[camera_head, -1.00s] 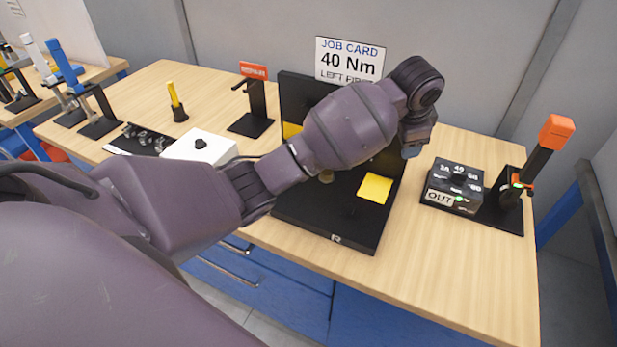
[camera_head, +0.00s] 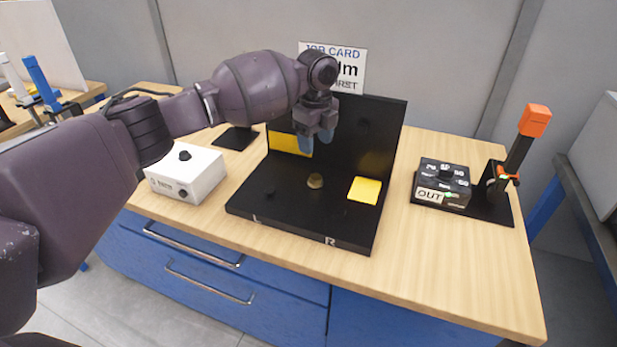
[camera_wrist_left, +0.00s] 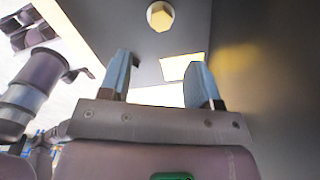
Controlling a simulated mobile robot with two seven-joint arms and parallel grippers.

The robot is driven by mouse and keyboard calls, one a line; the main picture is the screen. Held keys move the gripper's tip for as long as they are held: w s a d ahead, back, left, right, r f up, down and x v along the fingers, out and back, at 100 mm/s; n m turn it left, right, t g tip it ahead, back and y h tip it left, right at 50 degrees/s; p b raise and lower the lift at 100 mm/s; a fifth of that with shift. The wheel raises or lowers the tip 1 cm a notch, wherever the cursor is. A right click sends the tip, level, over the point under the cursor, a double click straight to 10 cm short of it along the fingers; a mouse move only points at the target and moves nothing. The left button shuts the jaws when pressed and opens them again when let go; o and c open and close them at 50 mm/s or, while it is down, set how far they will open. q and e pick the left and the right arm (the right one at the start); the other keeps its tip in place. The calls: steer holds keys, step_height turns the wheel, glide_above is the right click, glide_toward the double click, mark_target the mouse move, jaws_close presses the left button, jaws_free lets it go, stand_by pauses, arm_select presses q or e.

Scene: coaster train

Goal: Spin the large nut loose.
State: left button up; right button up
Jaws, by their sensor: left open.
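The large nut (camera_head: 315,181) is a small brass-coloured piece on the floor of the black L-shaped fixture (camera_head: 290,221), near its middle. In the left wrist view the gold six-sided nut (camera_wrist_left: 160,15) shows at the top, beyond the fingertips. My left gripper (camera_head: 316,142) is open and empty, its blue fingers pointing down above the fixture, in front of its back wall. It is apart from the nut, above it. The two fingers (camera_wrist_left: 158,64) show spread in the left wrist view. My right gripper is in neither view.
A yellow pad (camera_head: 365,190) lies on the fixture's right, and another yellow patch (camera_head: 290,144) is behind. A white box (camera_head: 187,175) stands left. A black dial box (camera_head: 443,182) and orange-topped tool (camera_head: 534,121) stand right. Bare wood lies between fixture and dial box.

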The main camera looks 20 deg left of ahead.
mark_target(316, 177)
arm_select(q)
step_height(316, 177, down, 10)
steer(key=shift+f+b, duration=0.1)
steer(key=shift+b, duration=0.3)
steer(key=shift+f, duration=0.1)
steer(key=shift+c, duration=0.9)
steer(key=c, duration=0.7)
steer(key=shift+c, duration=0.2)
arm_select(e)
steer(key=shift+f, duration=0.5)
